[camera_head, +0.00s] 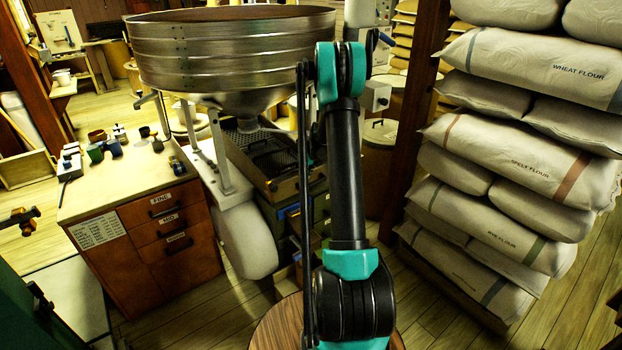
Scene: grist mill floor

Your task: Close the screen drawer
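An open wooden-sided drawer or tray with dark mesh screens (272,158) sits below the big round metal sifter hopper (240,100), on top of a green drawer unit (325,205). It looks like the screen drawer, but no label on it is readable. My arm stands in front of its right side and hides part of it. A wooden cabinet (185,259) at the left has drawers labelled FINE, MID and one too small to read; their fronts look flush. My arm rises through the middle of the view; its fingers do not show.
A tall stack of flour sacks (530,165) fills the right side. Small jars (96,153) stand on the cabinet top. A round wooden top (277,326) is at the bottom centre. Plank floor (440,300) shows between.

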